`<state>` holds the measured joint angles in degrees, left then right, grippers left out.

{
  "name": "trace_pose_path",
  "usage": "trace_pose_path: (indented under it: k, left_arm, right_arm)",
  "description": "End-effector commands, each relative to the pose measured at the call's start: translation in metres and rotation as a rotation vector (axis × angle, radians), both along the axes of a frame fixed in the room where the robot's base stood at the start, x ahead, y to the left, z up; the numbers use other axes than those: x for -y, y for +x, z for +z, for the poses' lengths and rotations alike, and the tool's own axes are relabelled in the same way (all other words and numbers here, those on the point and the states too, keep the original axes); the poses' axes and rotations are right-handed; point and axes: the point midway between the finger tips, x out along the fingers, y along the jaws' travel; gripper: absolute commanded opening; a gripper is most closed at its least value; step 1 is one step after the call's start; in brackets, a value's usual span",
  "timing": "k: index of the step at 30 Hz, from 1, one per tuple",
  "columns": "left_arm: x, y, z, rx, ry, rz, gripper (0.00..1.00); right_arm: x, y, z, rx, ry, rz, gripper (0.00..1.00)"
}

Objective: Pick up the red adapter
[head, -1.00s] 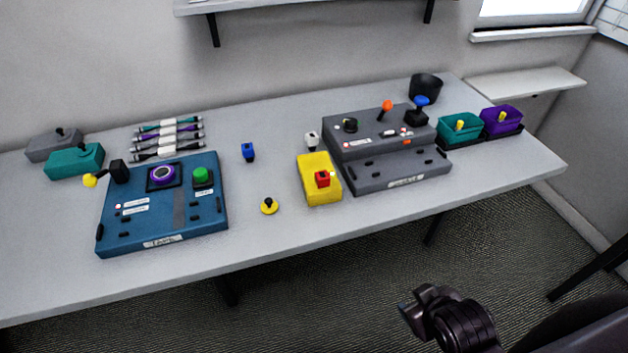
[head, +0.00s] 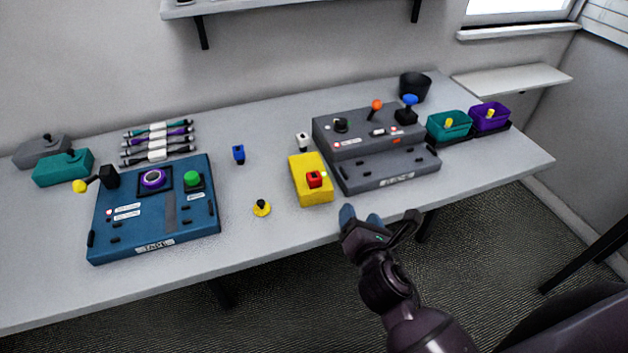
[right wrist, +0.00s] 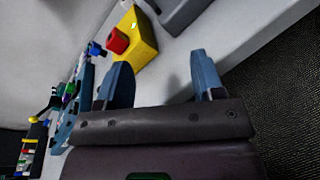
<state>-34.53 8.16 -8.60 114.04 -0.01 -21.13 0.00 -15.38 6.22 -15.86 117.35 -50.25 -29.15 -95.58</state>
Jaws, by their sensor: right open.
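The red adapter (head: 314,179) is a small red block seated on a yellow box (head: 309,196) near the front edge of the table. It also shows in the right wrist view (right wrist: 117,40), on the yellow box (right wrist: 140,50) beyond the fingers. My right gripper (head: 363,216) is open and empty, at the front edge of the table, below and to the right of the adapter in the head view. Its two blue-grey fingers are spread apart in the right wrist view (right wrist: 162,82). My left gripper is not in view.
A grey console (head: 365,148) with joysticks stands right of the yellow box. A blue console (head: 130,236) is at left. A white adapter (head: 303,141), a blue adapter (head: 239,154) and a yellow knobbed piece (head: 262,208) stand nearby. Teal (head: 440,129) and purple (head: 491,121) bins are at right.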

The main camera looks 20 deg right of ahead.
Motion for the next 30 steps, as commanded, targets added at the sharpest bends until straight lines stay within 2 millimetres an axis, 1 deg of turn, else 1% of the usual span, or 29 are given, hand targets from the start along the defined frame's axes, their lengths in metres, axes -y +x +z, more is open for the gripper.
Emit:
trace_pose_path:
  k: [1,3,6,9,11,14,22,30]
  left_arm:
    - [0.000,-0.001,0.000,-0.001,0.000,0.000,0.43]
    - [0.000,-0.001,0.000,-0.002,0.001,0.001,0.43]
    - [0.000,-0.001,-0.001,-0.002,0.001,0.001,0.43]
    - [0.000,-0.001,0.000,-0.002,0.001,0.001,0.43]
    - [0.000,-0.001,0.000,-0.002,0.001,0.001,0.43]
    - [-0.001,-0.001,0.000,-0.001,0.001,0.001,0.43]
    - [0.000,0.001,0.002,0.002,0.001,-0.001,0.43]
    - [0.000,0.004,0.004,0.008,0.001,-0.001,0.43]
  right_arm:
    - [-0.010,0.008,0.002,0.020,-0.111,0.054,0.62]
    - [-0.023,0.015,0.005,0.050,-0.263,0.122,0.62]
    - [-0.039,0.022,0.008,0.086,-0.431,0.195,0.62]
    - [-0.048,0.026,0.009,0.108,-0.532,0.235,0.62]
    - [-0.051,0.028,0.009,0.116,-0.563,0.247,0.62]
    - [-0.053,0.037,0.011,0.122,-0.580,0.253,0.62]
    - [-0.053,0.073,0.010,0.120,-0.577,0.251,0.62]
    - [-0.054,0.089,0.011,0.119,-0.573,0.250,0.62]
